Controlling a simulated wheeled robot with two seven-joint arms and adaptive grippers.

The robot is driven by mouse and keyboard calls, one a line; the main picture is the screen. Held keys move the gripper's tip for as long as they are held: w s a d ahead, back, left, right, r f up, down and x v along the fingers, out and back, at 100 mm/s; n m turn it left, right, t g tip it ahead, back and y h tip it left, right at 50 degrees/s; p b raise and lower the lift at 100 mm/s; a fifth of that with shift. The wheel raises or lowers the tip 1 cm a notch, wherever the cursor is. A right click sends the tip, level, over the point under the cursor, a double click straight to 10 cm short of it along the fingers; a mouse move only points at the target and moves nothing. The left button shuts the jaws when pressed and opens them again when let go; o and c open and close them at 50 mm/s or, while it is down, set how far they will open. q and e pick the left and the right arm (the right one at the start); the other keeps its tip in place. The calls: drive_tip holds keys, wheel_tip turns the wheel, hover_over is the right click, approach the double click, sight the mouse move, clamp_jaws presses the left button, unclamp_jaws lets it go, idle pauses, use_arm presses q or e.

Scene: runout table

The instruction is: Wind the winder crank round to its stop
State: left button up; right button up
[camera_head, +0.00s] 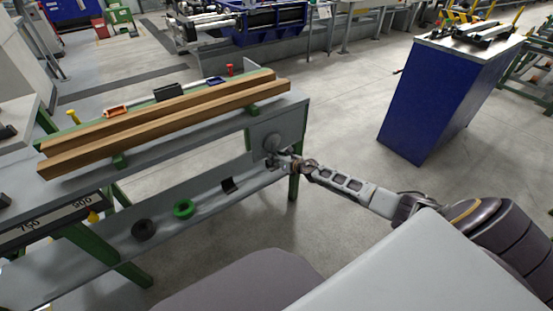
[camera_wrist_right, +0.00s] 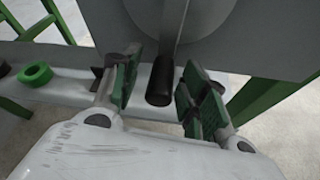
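The winder is a round grey disc (camera_head: 272,143) on a grey plate at the right end of the runout table (camera_head: 190,135). In the right wrist view, the disc (camera_wrist_right: 178,12) is at the top, with a narrow arm and a black crank handle (camera_wrist_right: 160,82) pointing toward the camera. My right gripper (camera_head: 283,161) is at the winder. Its green-padded fingers (camera_wrist_right: 162,88) are open, one on each side of the handle. A gap shows on the left, a smaller one on the right. In the head view the handle is hard to make out. My left gripper is not in view.
Two wooden beams (camera_head: 165,120) lie on the table top. A green ring (camera_head: 184,208), a black ring (camera_head: 144,229) and a small black block (camera_head: 229,185) are on the lower shelf. A blue cabinet (camera_head: 440,100) stands at right; floor between is clear.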

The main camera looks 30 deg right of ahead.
drive_tip(key=shift+s+d, duration=0.1)
drive_tip(key=shift+s+r, duration=0.1)
drive_tip(key=shift+s+d+r, duration=0.15)
drive_tip(key=shift+s, duration=0.2)
drive_tip(key=v, duration=1)
drive_tip(key=shift+s, duration=0.35)
idle(0.4)
drive_tip(key=shift+r, duration=0.1)
idle(0.5)
